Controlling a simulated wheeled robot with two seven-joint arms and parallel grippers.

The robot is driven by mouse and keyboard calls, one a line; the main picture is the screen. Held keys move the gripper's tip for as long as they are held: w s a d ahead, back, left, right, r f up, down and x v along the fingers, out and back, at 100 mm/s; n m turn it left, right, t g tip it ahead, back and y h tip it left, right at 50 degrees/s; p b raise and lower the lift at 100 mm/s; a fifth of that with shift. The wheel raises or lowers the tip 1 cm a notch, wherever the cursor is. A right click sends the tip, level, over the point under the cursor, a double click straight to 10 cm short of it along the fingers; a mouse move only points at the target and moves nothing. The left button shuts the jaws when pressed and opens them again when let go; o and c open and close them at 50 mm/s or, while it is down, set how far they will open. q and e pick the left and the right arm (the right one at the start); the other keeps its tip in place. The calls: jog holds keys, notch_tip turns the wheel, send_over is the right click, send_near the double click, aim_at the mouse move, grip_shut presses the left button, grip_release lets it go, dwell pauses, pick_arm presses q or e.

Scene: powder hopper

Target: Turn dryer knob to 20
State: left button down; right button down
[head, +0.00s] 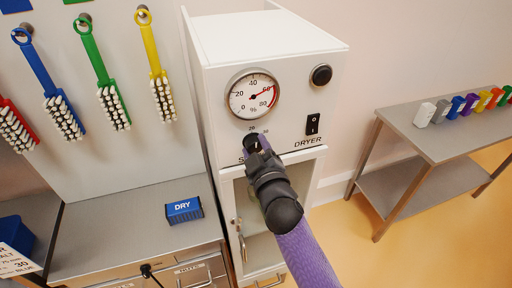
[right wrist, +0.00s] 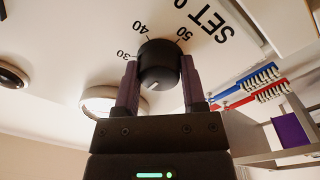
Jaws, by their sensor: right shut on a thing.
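The white dryer (head: 270,50) stands in the middle of the head view, with a round dial gauge (head: 253,96) whose red needle lies near 60. Its black knob (head: 249,141) sits below the gauge, partly hidden by my right gripper (head: 257,145). In the right wrist view the knob (right wrist: 158,62) is between the two purple fingers of my right gripper (right wrist: 159,85), which is shut on it. Printed 30, 40 and 50 show around the knob. A white mark shows on the knob's face; the number it points to cannot be read. My left gripper is out of view.
A black rocker switch (head: 312,124) and a black round button (head: 321,75) are on the dryer's front. A blue DRY block (head: 184,210) lies on the steel counter (head: 110,222) at left. Brushes hang above it. A side table (head: 440,135) with coloured blocks stands at right.

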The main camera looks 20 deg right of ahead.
jog(key=shift+n, duration=0.3)
dwell(0.4)
jog(key=shift+c, duration=0.7)
grip_release()
jog(key=s, duration=1)
jog(key=shift+f+b, duration=0.15)
jog(key=shift+b, duration=0.3)
jog(key=shift+d, duration=0.1)
